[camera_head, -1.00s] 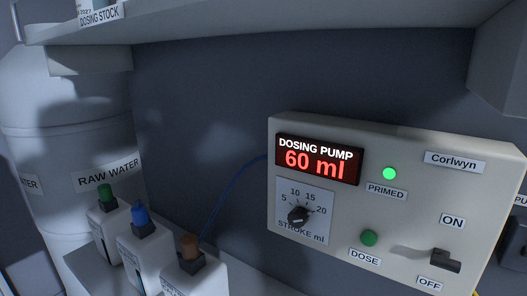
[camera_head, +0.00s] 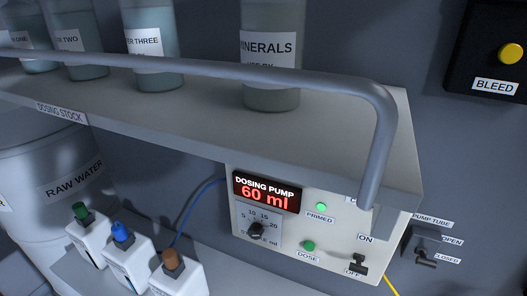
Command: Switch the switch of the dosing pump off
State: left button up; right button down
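The dosing pump (camera_head: 275,232) is a pale box on the wall below the shelf. Its display (camera_head: 266,193) reads "DOSING PUMP 60 ml" in lit letters. Its black switch (camera_head: 358,262) is at the lower right of the panel, between an ON label (camera_head: 366,238) above and an OFF label (camera_head: 355,272) below. The lever sits close to the OFF label, but I cannot tell its position for sure. The green PRIMED lamp (camera_head: 321,207) is lit. Neither of my grippers is in view.
A shelf (camera_head: 200,118) with a grey guard rail (camera_head: 382,140) and several jars overhangs the pump. Bottles with coloured caps (camera_head: 122,232) stand lower left. A pump tube valve (camera_head: 425,253) is right of the pump, and a yellow BLEED button (camera_head: 510,54) is upper right.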

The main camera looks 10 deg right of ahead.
aim_at(357, 268)
jog(key=i+l+z, duration=0.1)
jog(key=l+z, duration=0.4)
jog(key=z, duration=0.15)
jog(key=k, duration=0.25)
jog(key=i+j+u, duration=0.25)
jog(key=l+u, duration=0.4)
jog(key=k+j, duration=0.05)
